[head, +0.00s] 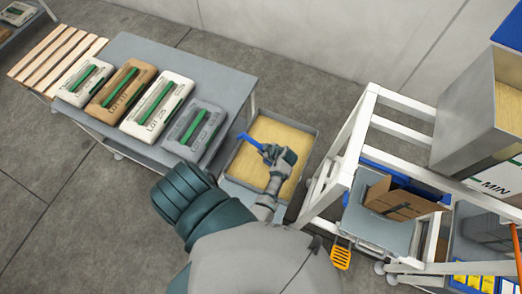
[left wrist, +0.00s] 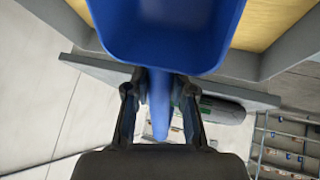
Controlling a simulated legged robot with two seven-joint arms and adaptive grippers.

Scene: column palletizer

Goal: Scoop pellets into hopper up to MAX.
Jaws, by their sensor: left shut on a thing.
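My left gripper (head: 272,154) is over the grey bin (head: 316,150) of tan pellets (head: 263,130). It is shut on the handle of a blue scoop (head: 249,142). In the left wrist view the two fingers (left wrist: 160,108) close around the handle, and the scoop's blue bowl (left wrist: 165,30) fills the top middle. I see no MAX mark. My right gripper is not in view.
A grey table (head: 205,75) with several sacks (head: 158,108) stands left of the bin. A white frame (head: 345,165) stands between bin and hopper. A cardboard box (head: 400,203) sits below the hopper, left of it. An orange slotted object (head: 341,257) hangs low.

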